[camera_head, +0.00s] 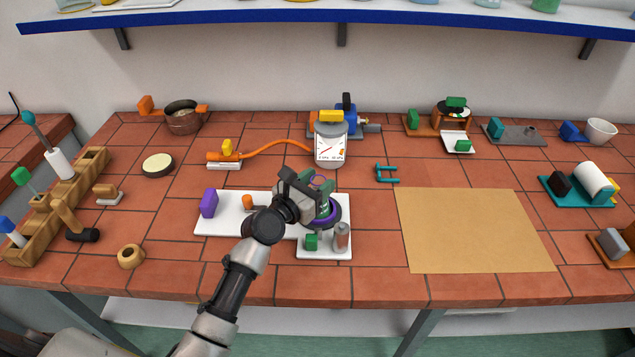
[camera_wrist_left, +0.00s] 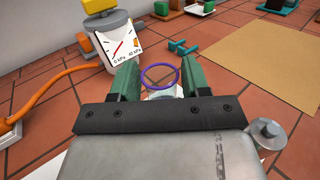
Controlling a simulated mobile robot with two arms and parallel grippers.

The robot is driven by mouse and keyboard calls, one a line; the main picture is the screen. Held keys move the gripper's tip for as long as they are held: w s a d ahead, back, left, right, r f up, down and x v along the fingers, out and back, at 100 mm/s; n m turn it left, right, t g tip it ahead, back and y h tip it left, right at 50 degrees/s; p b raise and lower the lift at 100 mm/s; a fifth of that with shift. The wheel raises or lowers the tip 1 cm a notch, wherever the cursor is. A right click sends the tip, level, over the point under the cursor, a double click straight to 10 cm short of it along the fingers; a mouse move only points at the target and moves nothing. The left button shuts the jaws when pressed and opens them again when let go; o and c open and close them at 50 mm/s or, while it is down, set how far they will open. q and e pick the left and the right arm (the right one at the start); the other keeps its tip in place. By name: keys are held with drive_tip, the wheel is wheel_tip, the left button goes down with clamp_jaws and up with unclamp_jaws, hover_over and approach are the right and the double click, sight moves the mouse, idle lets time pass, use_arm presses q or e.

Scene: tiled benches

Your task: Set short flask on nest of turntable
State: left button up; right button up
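The turntable is a white base (camera_head: 225,226) with a dark purple ring-shaped nest (camera_head: 337,221) at its right part. A clear flask with a thin purple rim (camera_head: 319,181) is at my left gripper (camera_head: 323,207), over the nest. In the left wrist view the purple rim (camera_wrist_left: 146,83) spans the gap between the green fingers of my left gripper (camera_wrist_left: 159,80), which close on the flask. The flask's clear body and bottom are mostly hidden, so I cannot tell whether it touches the nest. My right gripper is not in view.
A pressure gauge (camera_head: 330,148) with an orange hose (camera_head: 275,147) is behind. A teal holder (camera_head: 386,173) and bare brown mat (camera_head: 470,230) lie right.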

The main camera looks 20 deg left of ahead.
use_arm(q)
drive_tip(key=shift+o, duration=0.7)
drive_tip(key=b+v, duration=0.1)
drive_tip(key=v, duration=1.1)
